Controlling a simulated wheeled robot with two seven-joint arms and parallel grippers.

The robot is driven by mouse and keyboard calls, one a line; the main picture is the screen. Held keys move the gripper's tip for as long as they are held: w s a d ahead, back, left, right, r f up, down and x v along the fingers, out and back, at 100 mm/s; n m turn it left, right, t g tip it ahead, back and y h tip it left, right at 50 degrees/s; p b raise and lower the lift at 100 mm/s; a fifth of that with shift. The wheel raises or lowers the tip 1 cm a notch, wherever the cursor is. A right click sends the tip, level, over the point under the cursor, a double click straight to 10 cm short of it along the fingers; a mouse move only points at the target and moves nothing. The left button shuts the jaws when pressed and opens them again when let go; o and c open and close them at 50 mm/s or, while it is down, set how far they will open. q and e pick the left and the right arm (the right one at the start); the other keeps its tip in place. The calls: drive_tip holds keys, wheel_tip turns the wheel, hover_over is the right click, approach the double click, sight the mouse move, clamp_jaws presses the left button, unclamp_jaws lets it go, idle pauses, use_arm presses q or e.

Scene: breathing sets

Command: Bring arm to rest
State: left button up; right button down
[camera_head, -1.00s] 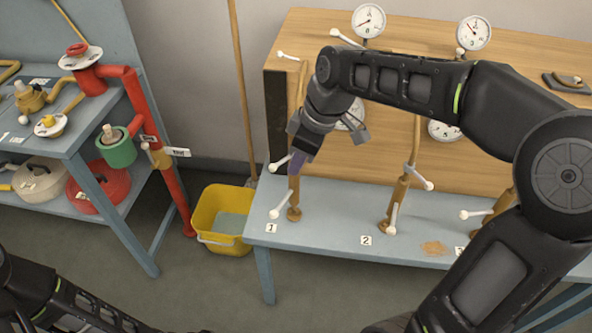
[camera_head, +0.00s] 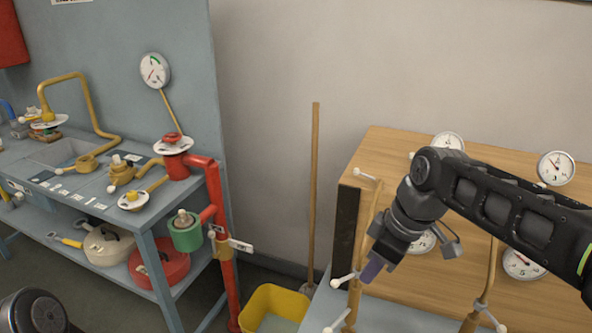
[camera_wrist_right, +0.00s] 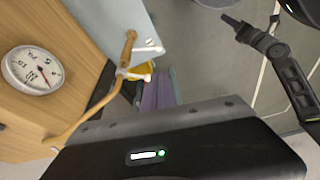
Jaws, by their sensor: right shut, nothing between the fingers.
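My right arm reaches in from the right in the head view. Its gripper (camera_head: 373,268) points down and is shut and empty, with purple-grey fingertips. It appears beside the leftmost brown pipe (camera_head: 357,300) and its white-handled valve (camera_head: 343,280); whether it touches them cannot be told. In the right wrist view the closed fingers (camera_wrist_right: 158,92) show with nothing between them.
A wooden panel with gauges (camera_head: 480,220) stands behind my right gripper on a blue-grey bench (camera_head: 390,318). A yellow bucket (camera_head: 262,302) and a wooden pole (camera_head: 315,190) are left of it. A workbench with a red pipe (camera_head: 220,225) stands at the left.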

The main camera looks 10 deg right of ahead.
drive_tip(key=a+f+m+g+y, duration=0.15)
drive_tip(key=a+f, duration=0.25)
drive_tip(key=f, duration=0.8)
drive_tip(key=a+f+m+t, duration=0.1)
drive_tip(key=a+f+m, duration=0.3)
drive_tip(key=f, duration=0.9)
drive_tip(key=s+a+f+m, duration=0.2)
drive_tip(key=s+a+f, duration=0.1)
drive_tip(key=s+f, duration=0.5)
drive_tip(key=s+a+f+m+g, duration=0.1)
drive_tip(key=s+a+f+m, duration=0.2)
drive_tip(key=s+f, duration=0.5)
wheel_tip(320, 180, down, 3)
drive_tip(key=shift+s+a+r+m, duration=0.2)
drive_tip(key=shift+a+m, duration=0.15)
drive_tip(key=shift+a, duration=0.45)
